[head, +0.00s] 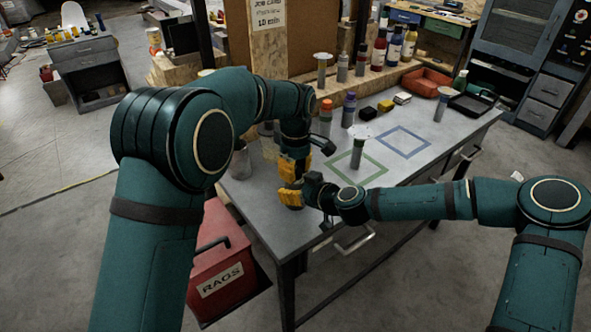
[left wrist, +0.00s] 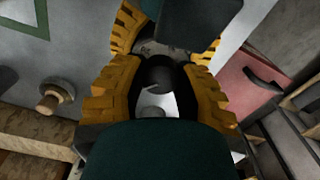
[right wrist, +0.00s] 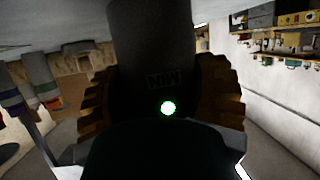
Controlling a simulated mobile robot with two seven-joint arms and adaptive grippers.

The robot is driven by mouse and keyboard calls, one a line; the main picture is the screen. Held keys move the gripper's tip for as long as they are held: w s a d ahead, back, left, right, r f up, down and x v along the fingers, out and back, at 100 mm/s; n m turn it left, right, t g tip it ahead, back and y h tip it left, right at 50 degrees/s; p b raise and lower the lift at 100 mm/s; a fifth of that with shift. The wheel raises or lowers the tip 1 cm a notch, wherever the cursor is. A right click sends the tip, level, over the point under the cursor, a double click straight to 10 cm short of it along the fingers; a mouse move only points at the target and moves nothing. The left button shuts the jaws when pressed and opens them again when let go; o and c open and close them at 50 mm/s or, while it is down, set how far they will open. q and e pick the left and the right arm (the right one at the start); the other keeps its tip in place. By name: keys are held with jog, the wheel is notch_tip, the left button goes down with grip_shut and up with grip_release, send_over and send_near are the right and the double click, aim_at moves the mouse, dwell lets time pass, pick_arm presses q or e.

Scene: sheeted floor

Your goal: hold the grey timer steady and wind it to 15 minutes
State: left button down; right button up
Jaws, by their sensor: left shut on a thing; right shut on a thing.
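The grey timer (right wrist: 150,35) fills the middle of the right wrist view as a dark upright body with the letters MIN and a small lit green spot (right wrist: 168,108). My right gripper (head: 291,196) is shut on this body, with yellow fingers on both sides. My left gripper (head: 294,167) is just above it, coming down from over the table. In the left wrist view its yellow fingers (left wrist: 158,92) are shut around the timer's dark round top (left wrist: 158,76). The dial's setting cannot be read. In the head view the grippers hide most of the timer.
The grey table (head: 262,205) has a green square outline (head: 340,172) with a grey disc-topped cylinder (head: 357,153) on it, and a blue square outline (head: 427,143). Bottles and a red bin (head: 426,82) stand behind. A red RAGS box (head: 218,262) is on the floor at the near left.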

pick_arm(q)
jog(key=m, duration=0.4)
jog(key=shift+m, duration=2.2)
jog(key=c, duration=0.6)
grip_release()
notch_tip(320, 180, up, 12)
